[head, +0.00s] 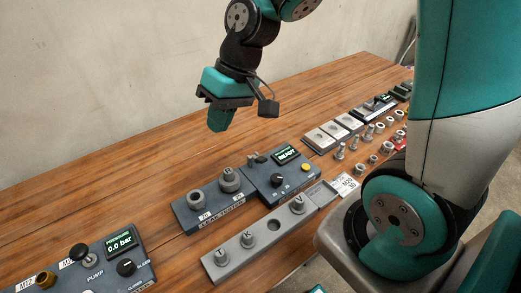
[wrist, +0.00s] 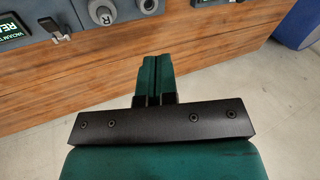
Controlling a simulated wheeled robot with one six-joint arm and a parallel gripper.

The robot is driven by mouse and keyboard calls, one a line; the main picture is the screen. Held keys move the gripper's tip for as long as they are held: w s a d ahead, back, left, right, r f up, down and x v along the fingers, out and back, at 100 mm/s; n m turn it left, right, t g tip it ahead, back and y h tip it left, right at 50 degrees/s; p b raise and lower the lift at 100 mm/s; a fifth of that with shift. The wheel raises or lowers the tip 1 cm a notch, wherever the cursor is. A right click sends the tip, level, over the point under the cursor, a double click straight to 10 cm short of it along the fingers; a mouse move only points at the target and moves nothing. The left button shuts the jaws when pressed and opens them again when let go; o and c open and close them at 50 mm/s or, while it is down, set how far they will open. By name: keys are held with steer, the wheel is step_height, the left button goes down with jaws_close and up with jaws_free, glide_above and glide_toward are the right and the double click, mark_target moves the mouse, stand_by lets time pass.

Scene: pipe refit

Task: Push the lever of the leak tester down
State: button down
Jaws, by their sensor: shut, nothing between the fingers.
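The leak tester (head: 222,218) is a blue-grey panel near the middle of the head view, with two grey round fittings on its left part. Its right part has a lit display reading READY, a dark knob and a yellow button. A small upright part (head: 255,159) at its back edge may be the lever; it is too small to be sure. My gripper (head: 219,122) is shut and empty, pointing down above the table behind the tester, apart from it. In the wrist view its green fingers (wrist: 155,75) are together, with nothing between them.
A pump panel (head: 110,262) reading 0.0 bar stands at front left. A grey rack (head: 235,252) with fittings lies in front of the tester. Several plates and fittings line the back right. The wooden table (head: 110,180) is clear behind the tester.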

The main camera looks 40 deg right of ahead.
steer(key=w+d+f+m+t+p, duration=0.1)
steer(key=w+d+f+m+p, duration=0.2)
steer(key=w+d+f, duration=0.6)
steer(key=d+m, duration=0.2)
steer(key=d, duration=0.2)
steer(key=shift+w+f+m, duration=0.25)
steer(key=shift+w+m, duration=0.05)
steer(key=shift+w, duration=0.1)
steer(key=b, duration=0.6)
glide_above(258, 157)
steer(key=w, duration=0.1)
steer(key=f, duration=0.7)
steer(key=shift+w+d, duration=0.2)
steer(key=shift+d, duration=0.1)
steer(key=shift+s+f+b, duration=0.3)
steer(key=shift+f+b, duration=0.1)
steer(key=shift+f, duration=0.15)
steer(key=shift+s+f, duration=0.2)
